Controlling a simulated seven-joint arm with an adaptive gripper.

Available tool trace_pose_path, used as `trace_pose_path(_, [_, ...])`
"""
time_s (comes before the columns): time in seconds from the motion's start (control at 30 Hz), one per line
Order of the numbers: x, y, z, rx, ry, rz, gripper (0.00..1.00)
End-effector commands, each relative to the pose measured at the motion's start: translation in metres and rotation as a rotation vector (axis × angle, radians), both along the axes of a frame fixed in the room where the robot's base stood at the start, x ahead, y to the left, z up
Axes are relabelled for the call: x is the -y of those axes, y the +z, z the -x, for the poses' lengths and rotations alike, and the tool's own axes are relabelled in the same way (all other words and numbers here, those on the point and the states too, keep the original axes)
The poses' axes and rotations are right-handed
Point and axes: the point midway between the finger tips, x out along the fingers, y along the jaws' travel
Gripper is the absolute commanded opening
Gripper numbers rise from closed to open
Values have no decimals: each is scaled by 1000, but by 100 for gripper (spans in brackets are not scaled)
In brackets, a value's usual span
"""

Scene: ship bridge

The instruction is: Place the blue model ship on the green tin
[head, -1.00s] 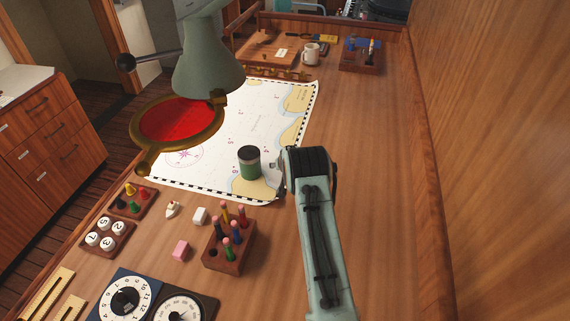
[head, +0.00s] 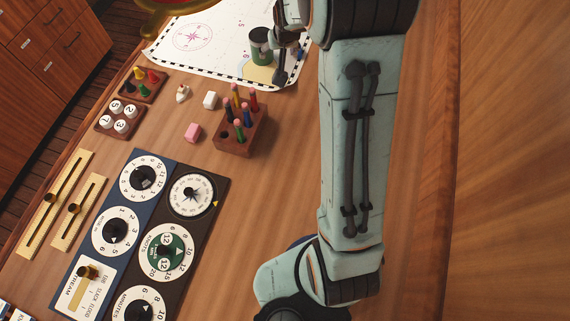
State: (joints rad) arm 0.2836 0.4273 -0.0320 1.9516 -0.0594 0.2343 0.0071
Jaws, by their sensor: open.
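The green tin (head: 261,48) with a dark lid stands upright on the lower right part of the chart. My gripper (head: 278,60) is just right of the tin, partly hidden by my own arm. Its dark fingers are open and reach down near the chart; I cannot tell whether one touches the tin. I cannot clearly make out a blue model ship; a small bluish patch shows beside the fingers, too small to identify. A small pale ship-like piece (head: 183,93) stands left of the chart's lower edge.
A wooden peg block (head: 240,138) with several coloured pegs stands below the tin. A white block (head: 210,100), a pink block (head: 193,132) and small peg racks (head: 121,119) lie to its left. Dial panels (head: 150,240) fill the lower left.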

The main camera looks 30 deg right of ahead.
Motion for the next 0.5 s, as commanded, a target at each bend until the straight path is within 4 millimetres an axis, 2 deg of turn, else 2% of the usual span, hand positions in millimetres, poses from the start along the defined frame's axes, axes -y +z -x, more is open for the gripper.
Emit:
trace_pose_path(0.03, [-28, 24, 26, -42, 48, -19, 62])
trace_pose_path(0.07, [-43, 35, 46, -79, 77, -31, 62])
trace_pose_path(0.1, [-62, 46, 73, -130, 115, -46, 62])
trace_pose_path(0.17, [-88, 60, 117, -204, 174, -64, 62])
trace_pose_path(0.2, [-102, 67, 146, -252, 211, -72, 62])
trace_pose_path(0.3, [-126, 75, 214, -364, 292, -82, 62])
trace_pose_path(0.4, [-138, 76, 265, -449, 353, -83, 62])
trace_pose_path(0.47, [-141, 75, 286, -485, 377, -81, 62])
trace_pose_path(0.5, [-142, 74, 296, -503, 388, -80, 59])
